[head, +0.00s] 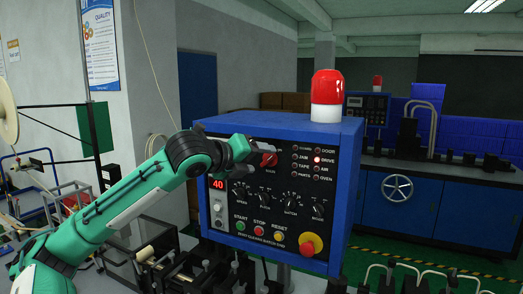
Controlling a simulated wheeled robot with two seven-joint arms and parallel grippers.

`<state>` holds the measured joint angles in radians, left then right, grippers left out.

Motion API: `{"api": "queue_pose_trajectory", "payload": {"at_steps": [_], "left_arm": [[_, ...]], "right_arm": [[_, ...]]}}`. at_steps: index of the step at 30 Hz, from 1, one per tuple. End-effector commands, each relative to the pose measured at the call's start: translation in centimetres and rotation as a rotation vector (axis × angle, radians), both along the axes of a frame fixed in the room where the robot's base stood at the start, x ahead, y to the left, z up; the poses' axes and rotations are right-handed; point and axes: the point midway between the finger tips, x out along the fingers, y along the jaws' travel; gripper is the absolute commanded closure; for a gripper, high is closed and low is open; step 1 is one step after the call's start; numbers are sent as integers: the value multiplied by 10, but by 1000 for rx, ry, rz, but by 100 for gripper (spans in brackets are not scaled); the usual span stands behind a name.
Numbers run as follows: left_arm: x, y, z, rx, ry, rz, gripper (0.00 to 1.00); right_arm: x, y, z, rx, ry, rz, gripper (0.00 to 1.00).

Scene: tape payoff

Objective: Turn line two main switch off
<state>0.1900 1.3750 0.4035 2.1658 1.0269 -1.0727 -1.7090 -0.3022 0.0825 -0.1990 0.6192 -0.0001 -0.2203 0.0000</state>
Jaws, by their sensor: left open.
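A blue control box (346,180) with a black front panel stands in the middle of the head view. A red rotary switch (268,160) sits at the panel's upper left, with a small label under it that looks like "MAIN". My left gripper (256,157) is open at the red switch, coming from the left. The gripper hides the switch's left side. I cannot tell whether the fingers touch the switch or which way its handle points. No line number is readable on the box. My right gripper is not in view.
A red beacon (327,88) stands on top. A blue machine (440,205) stands behind at right.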

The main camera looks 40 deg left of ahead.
Motion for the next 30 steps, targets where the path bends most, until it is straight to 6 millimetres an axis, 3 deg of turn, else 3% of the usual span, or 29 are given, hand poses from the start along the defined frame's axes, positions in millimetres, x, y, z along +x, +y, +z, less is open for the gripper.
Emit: {"api": "queue_pose_trajectory", "payload": {"at_steps": [7,18,19,25,30], "left_arm": [[18,1,-3,1,-1,1,35],[21,0,-6,0,-2,-1,35],[21,0,-6,0,-1,0,36],[21,0,-6,0,-1,0,76],[21,0,-6,-3,-2,0,79]], "right_arm": [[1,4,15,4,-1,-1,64],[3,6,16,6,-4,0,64],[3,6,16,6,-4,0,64],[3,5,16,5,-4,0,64],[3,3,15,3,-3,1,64]]}}
